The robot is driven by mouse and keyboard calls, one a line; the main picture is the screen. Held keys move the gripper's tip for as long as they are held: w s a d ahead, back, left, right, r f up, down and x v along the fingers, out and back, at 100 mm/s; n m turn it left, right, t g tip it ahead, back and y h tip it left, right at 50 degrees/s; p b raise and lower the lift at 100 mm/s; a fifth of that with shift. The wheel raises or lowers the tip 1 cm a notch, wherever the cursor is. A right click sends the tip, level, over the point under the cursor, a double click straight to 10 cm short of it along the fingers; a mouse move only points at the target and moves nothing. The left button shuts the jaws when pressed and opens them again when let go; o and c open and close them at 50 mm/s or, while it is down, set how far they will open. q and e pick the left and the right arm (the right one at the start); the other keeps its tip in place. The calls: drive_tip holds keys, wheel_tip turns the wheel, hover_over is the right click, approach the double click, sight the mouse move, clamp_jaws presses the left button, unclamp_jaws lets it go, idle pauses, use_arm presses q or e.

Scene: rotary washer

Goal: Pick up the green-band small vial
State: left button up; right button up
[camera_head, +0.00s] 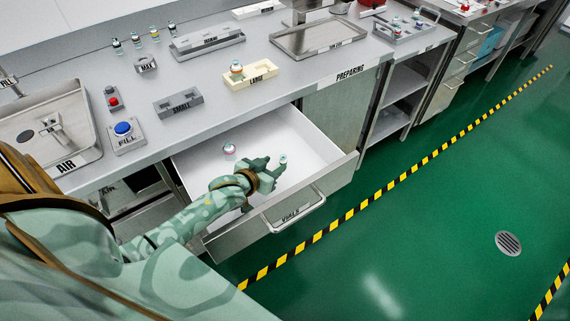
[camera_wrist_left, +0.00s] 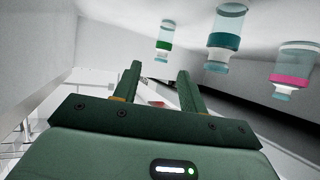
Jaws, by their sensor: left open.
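The green-band small vial (camera_wrist_left: 165,36) shows in the left wrist view, clear with a green band, beyond my fingertips and apart from them. My left gripper (camera_wrist_left: 158,78) is open, with nothing between its fingers. In the head view the left gripper (camera_head: 272,170) is inside the open drawer (camera_head: 310,136). A small vial (camera_head: 283,159) shows near its fingertips, too small to tell its band. Another vial (camera_head: 229,150) stands farther left in the drawer. The right gripper is not in view.
A teal-band vial (camera_wrist_left: 224,40) and a pink-band vial (camera_wrist_left: 291,75) are beside the green-band one in the wrist view. The drawer's front wall and handle (camera_head: 296,211) border the space. The counter above holds racks, including the LARGE rack (camera_head: 262,79).

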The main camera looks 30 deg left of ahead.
sight(282, 158)
use_arm(q)
drive_tip(key=b+x, duration=0.3)
drive_tip(key=x, duration=0.4)
drive_tip(key=shift+a+r, duration=0.1)
drive_tip(key=shift+w+r, duration=0.1)
clamp_jaws()
